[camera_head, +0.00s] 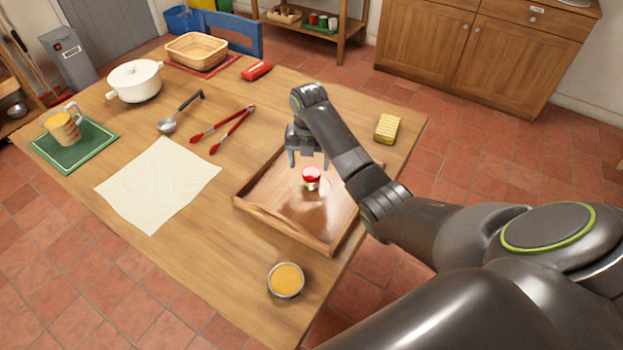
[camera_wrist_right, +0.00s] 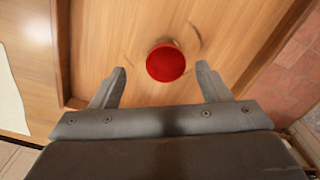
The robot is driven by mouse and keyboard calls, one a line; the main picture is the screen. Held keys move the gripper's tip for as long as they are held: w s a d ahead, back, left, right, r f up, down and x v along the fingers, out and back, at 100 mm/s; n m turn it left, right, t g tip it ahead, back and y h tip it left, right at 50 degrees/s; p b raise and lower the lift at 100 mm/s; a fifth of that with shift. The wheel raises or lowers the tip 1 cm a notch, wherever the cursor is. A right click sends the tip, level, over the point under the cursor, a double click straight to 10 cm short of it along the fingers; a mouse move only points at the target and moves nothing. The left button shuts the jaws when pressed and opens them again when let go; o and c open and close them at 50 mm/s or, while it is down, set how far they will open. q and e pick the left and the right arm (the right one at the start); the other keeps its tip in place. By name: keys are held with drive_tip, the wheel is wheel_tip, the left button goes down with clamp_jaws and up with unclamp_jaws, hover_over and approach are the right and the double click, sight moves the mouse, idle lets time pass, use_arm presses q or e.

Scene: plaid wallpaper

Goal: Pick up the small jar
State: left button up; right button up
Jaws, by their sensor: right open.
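The small jar (camera_head: 311,179) has a red lid and a pale body with red on it. It stands upright in the wooden tray (camera_head: 285,226). In the right wrist view the round red lid of the jar (camera_wrist_right: 166,63) shows from above, between and just beyond the fingertips. My right gripper (camera_head: 306,160) is open and empty, above the tray and close to the jar. Its two fingers (camera_wrist_right: 161,80) are spread apart in the wrist view, one on either side of the jar's near edge. My left gripper is not in view.
A tin with yellow contents (camera_head: 286,281) stands near the table's front edge. A yellow striped box (camera_head: 387,129) lies right of the tray. Red tongs (camera_head: 232,130), a ladle (camera_head: 180,112), a white cloth (camera_head: 158,183) and a white pot (camera_head: 135,81) are to the left. The tray's raised rim surrounds the jar.

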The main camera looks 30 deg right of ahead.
sight(312, 172)
drive_tip(key=f, duration=0.5)
drive_tip(key=shift+s+d+p, duration=0.15)
drive_tip(key=shift+s+p, duration=0.2)
drive_tip(key=shift+c, duration=0.4)
drive_tip(key=c, duration=1.1)
